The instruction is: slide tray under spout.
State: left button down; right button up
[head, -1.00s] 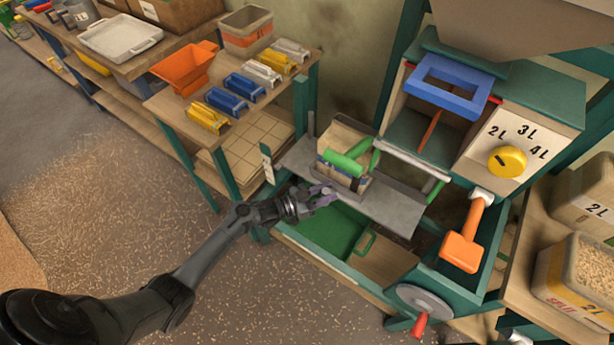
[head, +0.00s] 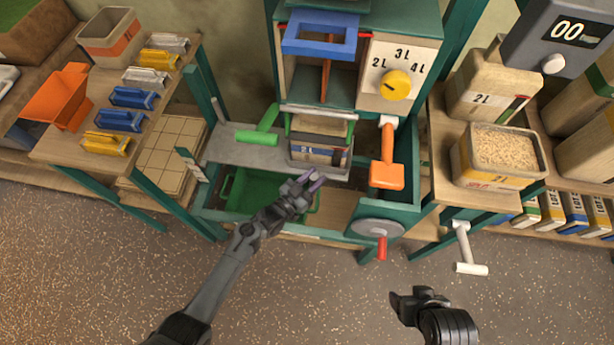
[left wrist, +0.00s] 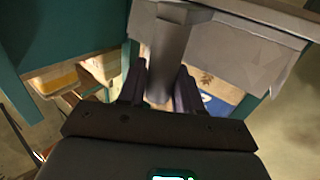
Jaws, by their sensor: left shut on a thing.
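The grey tray (head: 240,152) lies flat in the teal frame, below the machine's spout opening. A beige box with a dark blue band (head: 320,152) stands over its right part, below the cabinet; its top is partly covered. My left gripper (head: 308,184) is at the tray's front edge. In the left wrist view, the left gripper (left wrist: 160,88) is shut on a grey handle (left wrist: 168,45) that hangs from a grey plate. In the head view the handle is mostly hidden by the fingers. My right gripper (head: 408,302) is low at the right, away from the tray; its jaws are unclear.
A green lever (head: 258,134) sticks out above the tray's left part. An orange lever (head: 387,165) and a crank wheel with a red grip (head: 380,235) are to the right. A green bin (head: 250,192) is below the tray. The floor in front is clear.

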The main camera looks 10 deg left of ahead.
pick_arm(q)
jog(key=shift+d, duration=0.15)
jog(key=c, duration=1)
grip_release()
jog(key=shift+o, duration=0.6)
jog(key=shift+d, duration=0.2)
jog(key=shift+a, duration=0.15)
jog(key=shift+s+a, duration=0.15)
jog(key=shift+s+a+p, duration=0.15)
jog(key=shift+s+p, duration=0.1)
jog(key=shift+p, duration=0.05)
jog(key=p+v, duration=0.2)
jog(key=v, duration=0.7)
jog(key=shift+s+p, duration=0.4)
